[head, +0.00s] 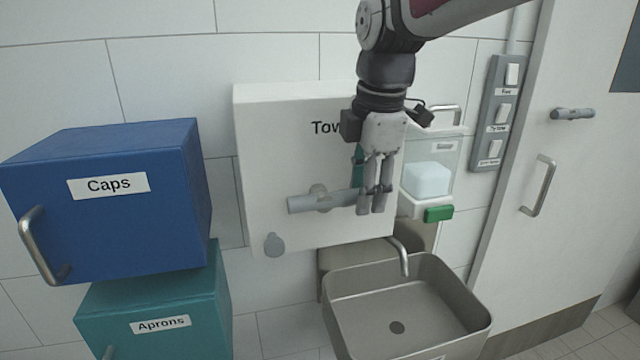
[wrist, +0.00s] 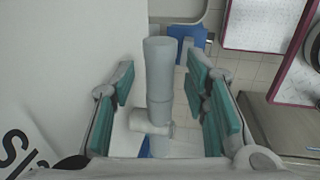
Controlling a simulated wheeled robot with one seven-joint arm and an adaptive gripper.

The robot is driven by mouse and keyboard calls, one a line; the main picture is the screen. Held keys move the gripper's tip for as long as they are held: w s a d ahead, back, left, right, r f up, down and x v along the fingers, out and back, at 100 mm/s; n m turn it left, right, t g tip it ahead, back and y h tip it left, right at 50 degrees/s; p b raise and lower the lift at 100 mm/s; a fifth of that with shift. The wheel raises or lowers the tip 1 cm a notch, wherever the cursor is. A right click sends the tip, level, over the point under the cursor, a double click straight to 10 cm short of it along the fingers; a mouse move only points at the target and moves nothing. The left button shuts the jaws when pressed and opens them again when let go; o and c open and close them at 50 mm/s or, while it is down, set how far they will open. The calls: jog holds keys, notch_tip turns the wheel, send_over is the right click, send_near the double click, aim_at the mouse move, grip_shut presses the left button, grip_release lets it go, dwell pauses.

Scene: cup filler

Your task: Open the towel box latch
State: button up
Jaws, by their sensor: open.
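The white towel box (head: 275,140) hangs on the wall, its label partly hidden behind my arm so that only "Tow" shows. Its grey latch handle (head: 310,202) lies roughly level across the lower front. My gripper (head: 374,208) is in front of the box at the right part of the handle. In the wrist view the grey handle (wrist: 159,80) runs between the two open, green-padded fingers of my gripper (wrist: 165,95), with visible space on both sides. A round grey knob (head: 274,244) sits at the box's lower left corner.
A blue Caps box (head: 150,220) stands on a teal Aprons box (head: 210,300) at left. A steel sink (head: 450,335) with a tap (head: 402,256) is below right. A soap dispenser (head: 438,213), switch panel (head: 492,120) and door (head: 530,110) are at right.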

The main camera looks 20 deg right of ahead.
grip_shut()
